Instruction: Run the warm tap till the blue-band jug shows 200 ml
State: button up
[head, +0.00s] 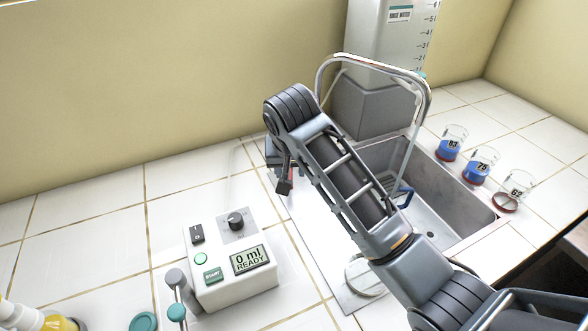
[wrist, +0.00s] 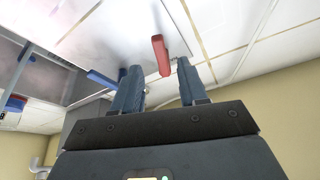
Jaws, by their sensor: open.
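My gripper (wrist: 158,68) is open and empty, with its two blue-grey fingers apart. A red lever (wrist: 161,54) stands between and just beyond the fingertips in the wrist view; I see no clear contact. A blue lever (wrist: 103,78) is left of the fingers, and a blue lever also shows by the sink in the head view (head: 405,196). The arched metal tap pipe (head: 424,108) rises over the sink. My arm hides much of the tap area in the head view. I cannot make out a jug with a blue band for certain.
The metal sink (head: 455,190) is behind my arm. Glass beakers marked 83 (head: 449,143), 75 (head: 480,165) and 62 (head: 514,191) stand right of it. A dispenser (head: 231,262) reads 0 ml READY. A graduated water tank (head: 385,40) stands behind.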

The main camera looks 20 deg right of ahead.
aim_at(290, 175)
jog(key=shift+x, duration=2.2)
grip_shut()
